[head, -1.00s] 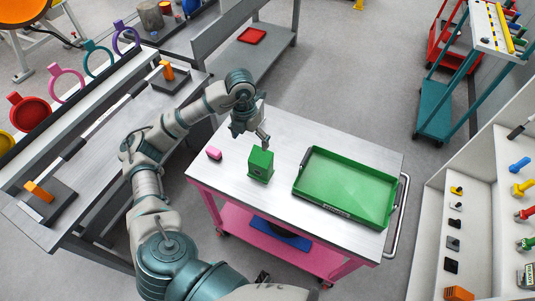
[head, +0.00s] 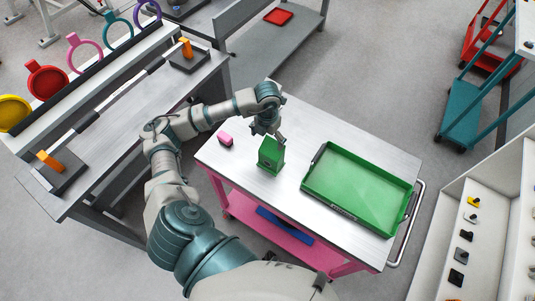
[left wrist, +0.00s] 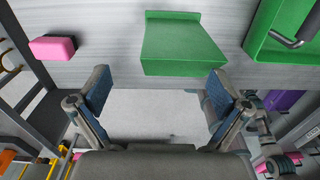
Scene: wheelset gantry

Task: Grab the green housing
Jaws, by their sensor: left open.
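The green housing (head: 271,156) is a small green block with a sloped face, standing on the grey top of the pink cart (head: 237,164). In the left wrist view the green housing (left wrist: 182,46) lies just beyond the fingertips, between the two fingers' lines. My left gripper (head: 268,132) is just behind and above the housing in the head view. In the left wrist view my left gripper (left wrist: 155,88) is open with nothing between its fingers. My right gripper is not in view.
A pink block (head: 225,139) lies left of the housing. A green tray (head: 345,213) is on the cart to its right, empty. The cart's lower shelf holds a blue item (head: 285,226). A grey bench (head: 104,160) stands at left.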

